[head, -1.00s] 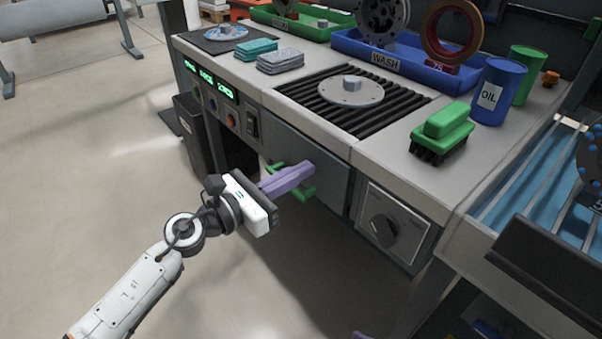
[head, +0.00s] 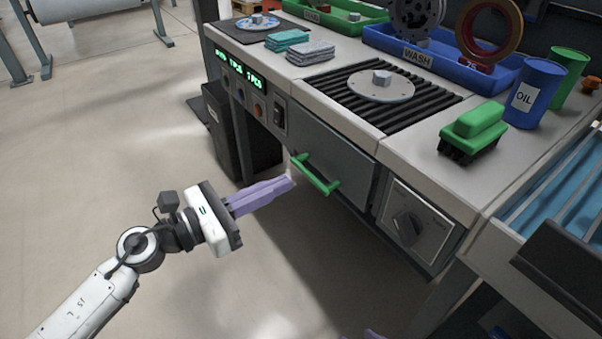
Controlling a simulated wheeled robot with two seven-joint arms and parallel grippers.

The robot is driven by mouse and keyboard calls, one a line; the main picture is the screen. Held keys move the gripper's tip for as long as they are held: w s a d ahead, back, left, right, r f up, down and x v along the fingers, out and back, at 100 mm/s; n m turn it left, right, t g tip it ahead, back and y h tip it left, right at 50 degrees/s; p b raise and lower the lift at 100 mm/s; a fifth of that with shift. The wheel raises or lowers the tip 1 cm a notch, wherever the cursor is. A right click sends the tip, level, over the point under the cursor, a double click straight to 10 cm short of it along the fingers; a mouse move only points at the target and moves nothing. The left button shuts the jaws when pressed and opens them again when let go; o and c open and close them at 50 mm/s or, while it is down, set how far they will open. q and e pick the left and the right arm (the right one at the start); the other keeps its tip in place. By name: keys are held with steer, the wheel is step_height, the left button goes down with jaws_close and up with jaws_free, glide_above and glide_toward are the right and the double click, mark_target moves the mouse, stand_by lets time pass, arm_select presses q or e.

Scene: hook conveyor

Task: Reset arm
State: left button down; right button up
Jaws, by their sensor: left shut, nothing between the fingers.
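My left gripper (head: 288,183) is in the head view, left of the green handle (head: 316,175) on the front of the workbench. Its purple fingers are together with nothing between them. The fingertips are close to the handle's left end; I cannot tell whether they touch it. The grey door (head: 335,160) behind the handle looks closed.
The bench (head: 420,150) holds a dark ribbed grate (head: 345,85), a green brush (head: 473,132), a blue oil cup (head: 537,92), folded cloths (head: 309,53) and a blue wash tray (head: 440,62). A dark bin (head: 222,125) stands below. The floor at left is clear.

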arm_select(q)
steer(key=v, duration=0.3)
